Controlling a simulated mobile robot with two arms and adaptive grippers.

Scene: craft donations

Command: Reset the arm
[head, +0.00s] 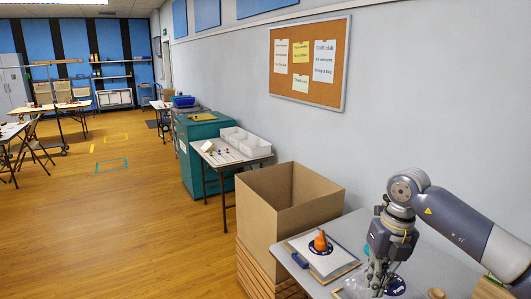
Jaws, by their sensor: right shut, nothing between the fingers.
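My right arm comes in from the right edge, and its gripper (378,280) points down over the grey table at the bottom right. Its fingers are shut with nothing between them. A round dark blue marking (396,286) lies just right of the fingertips. Whether the fingertips touch anything below is too small to tell. My left gripper is not in view.
An orange object (320,242) stands on a white board left of my gripper, with a blue item (300,260) beside it. An open cardboard box (262,215) stands beyond the table's left edge. The wooden floor (130,220) further left is largely clear.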

